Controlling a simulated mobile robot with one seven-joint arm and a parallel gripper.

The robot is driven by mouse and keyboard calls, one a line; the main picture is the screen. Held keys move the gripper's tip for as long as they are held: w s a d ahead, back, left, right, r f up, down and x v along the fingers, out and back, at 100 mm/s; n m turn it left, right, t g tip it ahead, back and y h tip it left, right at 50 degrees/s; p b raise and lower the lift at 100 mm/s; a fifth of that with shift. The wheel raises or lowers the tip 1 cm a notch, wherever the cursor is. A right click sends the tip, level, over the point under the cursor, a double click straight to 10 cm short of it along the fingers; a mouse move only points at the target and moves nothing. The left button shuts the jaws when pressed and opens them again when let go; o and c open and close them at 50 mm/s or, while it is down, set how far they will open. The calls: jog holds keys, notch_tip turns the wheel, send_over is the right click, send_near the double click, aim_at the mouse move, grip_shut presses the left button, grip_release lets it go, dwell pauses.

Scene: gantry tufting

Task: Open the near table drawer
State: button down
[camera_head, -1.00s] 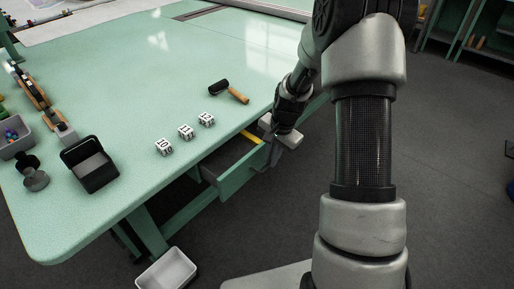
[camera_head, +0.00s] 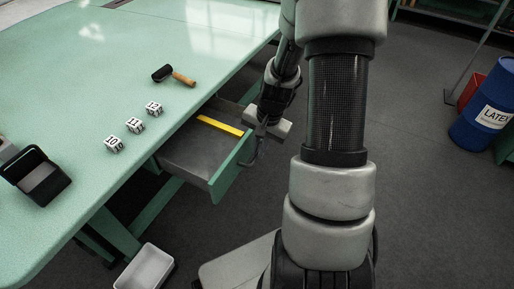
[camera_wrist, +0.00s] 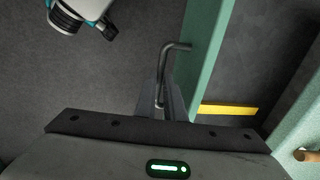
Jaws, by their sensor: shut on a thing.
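The near table drawer (camera_head: 190,155) is pulled well out from under the green table (camera_head: 75,110). It has a green front and a grey inside, with a yellow strip (camera_head: 219,125) lying in it. In the wrist view the green drawer front (camera_wrist: 203,50) stands beside a dark bent bar handle (camera_wrist: 166,65). My gripper (camera_head: 257,148) is at the outer face of the drawer front, shut on the handle. It also shows in the wrist view (camera_wrist: 160,108), with its fingers at the handle's lower part.
Numbered white blocks (camera_head: 135,125), a black-headed roller (camera_head: 172,75) and a black bin (camera_head: 36,178) stand on the table. A pale tray (camera_head: 145,268) is on the floor below. A blue barrel (camera_head: 482,115) stands at right; the floor between is clear.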

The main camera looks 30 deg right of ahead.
jog(key=c, duration=1.8)
grip_release()
jog(key=shift+c, duration=0.2)
notch_tip(320, 180, up, 17)
jog(key=s+d+p, duration=0.2)
jog(key=p, duration=0.2)
jog(key=shift+s, duration=0.3)
jog(key=shift+r, duration=0.1)
